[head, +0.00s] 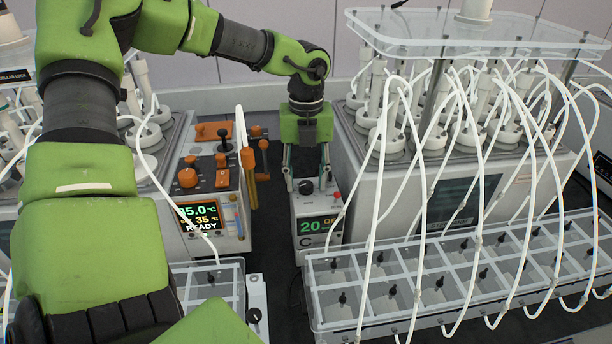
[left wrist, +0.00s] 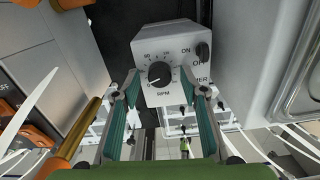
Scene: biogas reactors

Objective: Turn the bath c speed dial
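The bath C controller is a small light-grey box (head: 318,229) with a green "20" display and the letter C on its front. Its black speed dial (head: 306,187) is on the sloped top. In the left wrist view the dial (left wrist: 160,74) has a white pointer, a numbered scale and "RPM" below it. I cannot tell exactly how high the fingertips are above the panel. My right gripper is not in view.
An ON/OFF timer switch (left wrist: 203,50) sits right of the dial. On the left stands a bath unit with orange knobs and a "35.0" display (head: 199,215). On the right are a reactor bath (head: 465,190) and a clear-walled tray (head: 440,325) with many white tubes.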

